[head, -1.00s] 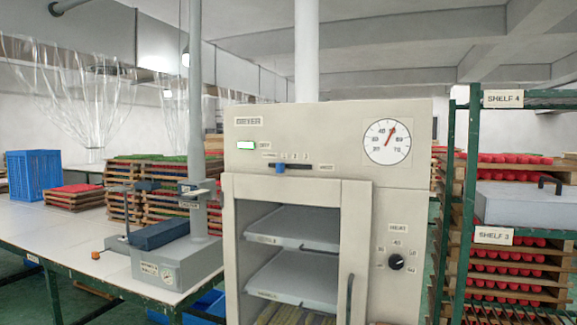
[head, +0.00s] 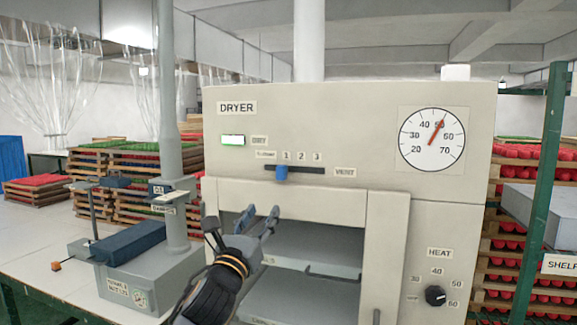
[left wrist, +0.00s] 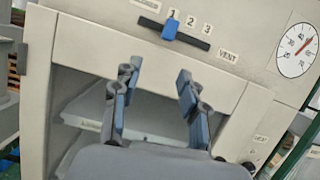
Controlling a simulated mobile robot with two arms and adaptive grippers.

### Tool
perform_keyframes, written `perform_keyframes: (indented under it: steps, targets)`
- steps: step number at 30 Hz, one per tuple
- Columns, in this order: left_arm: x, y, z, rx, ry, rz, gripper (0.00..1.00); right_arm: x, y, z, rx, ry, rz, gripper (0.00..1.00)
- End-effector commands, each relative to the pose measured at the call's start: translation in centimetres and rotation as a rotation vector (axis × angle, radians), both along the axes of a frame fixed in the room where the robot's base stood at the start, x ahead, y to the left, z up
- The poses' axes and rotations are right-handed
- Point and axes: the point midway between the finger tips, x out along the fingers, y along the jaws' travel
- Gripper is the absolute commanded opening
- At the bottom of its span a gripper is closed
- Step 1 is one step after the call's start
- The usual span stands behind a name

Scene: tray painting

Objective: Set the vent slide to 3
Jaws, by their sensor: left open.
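The vent slide is a blue knob (head: 281,173) in a dark horizontal slot (head: 308,171) on the dryer's front, beside the VENT label (head: 345,172). The knob stands under the mark 1, left of 2 and 3. It also shows near the top of the left wrist view (left wrist: 170,29). My left gripper (head: 259,213) is open and empty, below the knob and in front of the dryer's upper opening. In the left wrist view its two fingers (left wrist: 157,75) stand apart, pointing up toward the slot, with nothing between them. My right gripper is not in view.
The dryer (head: 380,100) has a round dial (head: 431,139), a lit green lamp (head: 233,140) and a heat knob (head: 435,295). A grey machine with a post (head: 150,275) stands on the table at left. A shelf rack (head: 545,170) is at right.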

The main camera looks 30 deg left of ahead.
Motion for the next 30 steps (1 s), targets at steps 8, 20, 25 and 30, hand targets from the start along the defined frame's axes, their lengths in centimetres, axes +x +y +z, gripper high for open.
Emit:
perform_keyframes:
  steps: [8,20,25,30]
  targets:
    - [0.7,0.0,3.0,0.061,-0.024,0.019,0.43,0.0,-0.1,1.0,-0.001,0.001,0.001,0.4]
    - [8.0,1.7,6.0,0.057,-0.022,0.017,0.43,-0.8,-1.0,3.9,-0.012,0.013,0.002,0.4]
    - [10.1,2.3,6.8,0.059,-0.023,0.017,0.43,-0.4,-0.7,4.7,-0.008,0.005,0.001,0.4]
    - [11.2,2.5,7.1,0.061,-0.022,0.017,0.43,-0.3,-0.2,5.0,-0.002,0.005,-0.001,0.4]
